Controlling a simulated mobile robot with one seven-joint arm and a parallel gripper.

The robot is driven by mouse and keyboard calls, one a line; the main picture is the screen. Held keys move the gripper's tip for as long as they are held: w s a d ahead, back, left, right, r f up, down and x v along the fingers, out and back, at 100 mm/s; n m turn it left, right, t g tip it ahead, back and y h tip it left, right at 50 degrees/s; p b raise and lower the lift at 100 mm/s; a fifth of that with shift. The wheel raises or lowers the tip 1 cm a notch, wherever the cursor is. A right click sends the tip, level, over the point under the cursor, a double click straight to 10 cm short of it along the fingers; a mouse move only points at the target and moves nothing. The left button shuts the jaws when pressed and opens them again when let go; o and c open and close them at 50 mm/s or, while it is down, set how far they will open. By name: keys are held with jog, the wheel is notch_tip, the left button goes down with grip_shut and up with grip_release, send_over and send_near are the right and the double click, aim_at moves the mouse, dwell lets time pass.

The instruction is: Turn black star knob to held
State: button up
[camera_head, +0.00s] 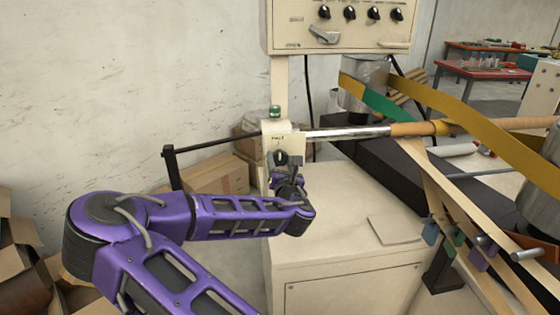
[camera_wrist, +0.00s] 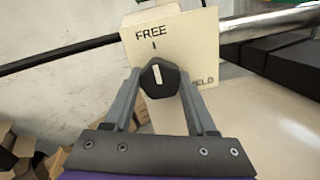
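The black star knob (camera_wrist: 160,78) sits on the cream plate of the winder's shaft housing, in the middle of the wrist view. Its white mark points up, a little left, towards the printed word FREE. The word HELD is at its right, partly hidden by a finger. My gripper (camera_wrist: 159,80) has one finger on each side of the knob, very close to it. I cannot tell whether the fingers touch it. In the head view my gripper (camera_head: 285,160) is at the housing plate and covers most of the knob.
A silver shaft (camera_head: 345,133) runs right from the housing, and a dark bar (camera_head: 215,146) runs left. A cream control panel (camera_head: 335,30) with several knobs is above. A cream cabinet (camera_head: 340,255) stands below. Yellow strips (camera_head: 455,110) cross at right; cardboard boxes (camera_head: 217,176) stand behind.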

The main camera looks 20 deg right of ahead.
grip_shut()
jog(key=shift+m, duration=0.4)
jog(key=m, duration=0.4)
jog(key=shift+m+b, duration=0.35)
jog(key=shift+m, duration=0.05)
jog(key=m+b, duration=0.2)
jog(key=m, duration=0.4)
jog(key=m+b, duration=0.4)
jog(key=m, duration=0.2)
jog(key=shift+m, duration=0.4)
jog(key=shift+r+m+b, duration=0.1)
jog(key=shift+m+b, duration=1.1)
jog(key=shift+m, duration=1)
